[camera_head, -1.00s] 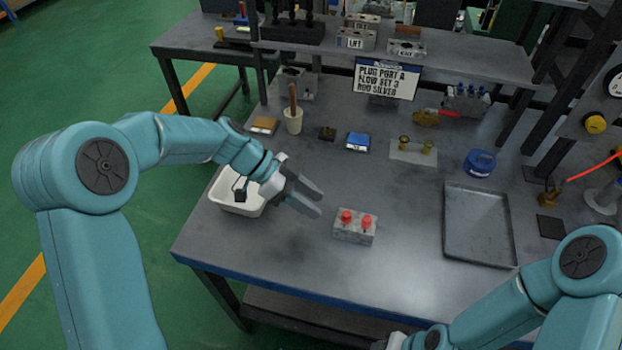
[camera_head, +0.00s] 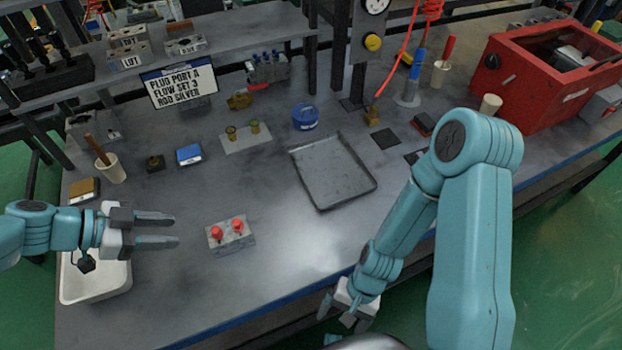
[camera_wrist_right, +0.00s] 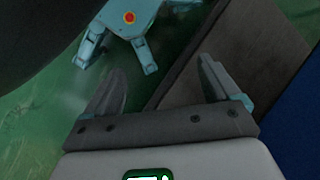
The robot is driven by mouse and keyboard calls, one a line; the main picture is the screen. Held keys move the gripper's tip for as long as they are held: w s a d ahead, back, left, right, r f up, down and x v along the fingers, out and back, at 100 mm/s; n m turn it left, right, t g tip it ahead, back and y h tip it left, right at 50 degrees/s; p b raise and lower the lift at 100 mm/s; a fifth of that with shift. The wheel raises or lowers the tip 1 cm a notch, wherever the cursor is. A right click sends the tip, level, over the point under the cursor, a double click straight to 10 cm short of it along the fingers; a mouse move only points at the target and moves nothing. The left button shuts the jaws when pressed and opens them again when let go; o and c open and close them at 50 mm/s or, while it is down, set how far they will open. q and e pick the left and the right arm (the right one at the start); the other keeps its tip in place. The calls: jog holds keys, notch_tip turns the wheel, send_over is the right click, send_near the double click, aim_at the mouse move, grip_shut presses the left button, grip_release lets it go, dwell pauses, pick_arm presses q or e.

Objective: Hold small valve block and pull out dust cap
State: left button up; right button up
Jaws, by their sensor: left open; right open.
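The small valve block (camera_head: 233,242) is a grey block on the bench near its front edge. Two red dust caps stand on its top, a left cap (camera_head: 215,232) and a right cap (camera_head: 238,225). My left gripper (camera_head: 176,230) is open and empty, to the left of the block, with its fingers pointing towards it and apart from it. My right gripper (camera_head: 345,318) is low at the bench's front edge, right of the block. In the right wrist view the right gripper (camera_wrist_right: 165,95) is open, with nothing between its fingers. The block is not in that view.
A white bin (camera_head: 100,285) lies below my left gripper. A grey tray (camera_head: 335,172) is right of the block. A sign (camera_head: 181,87), a blue round container (camera_head: 305,117) and a red toolbox (camera_head: 540,85) stand further back. The bench around the block is clear.

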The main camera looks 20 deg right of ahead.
jog(key=w+d+r+m+t+y, duration=0.25)
jog(key=d+r+m, duration=0.45)
jog(key=d+r, duration=0.7)
jog(key=w+a+r+y, duration=0.1)
jog(key=w, duration=0.2)
jog(key=w+a+r+m+y, duration=0.1)
jog(key=w, duration=0.3)
jog(key=w+a+r+y, duration=0.1)
jog(key=w, duration=0.3)
jog(key=shift+r+t, duration=0.25)
jog(key=shift+t, duration=0.1)
jog(key=w+a+r+y, duration=0.1)
jog(key=w+a, duration=0.1)
jog(key=w, duration=0.1)
jog(key=w+a+r+m+y, duration=0.1)
jog(key=w+a+r, duration=0.1)
jog(key=w, duration=0.1)
jog(key=w+a+r+g+y, duration=0.1)
jog(key=w+a, duration=0.2)
jog(key=shift+w+a+r, duration=0.1)
jog(key=shift+w+r, duration=0.1)
jog(key=shift+r, duration=0.1)
send_near(230, 236)
jog(key=a+f, duration=0.1)
jog(key=w+a+f, duration=0.1)
jog(key=a+f, duration=0.1)
jog(key=shift+w+a+f, duration=0.25)
jog(key=shift+a+f, duration=0.05)
jog(key=shift+f, duration=0.05)
jog(key=c, duration=1.6)
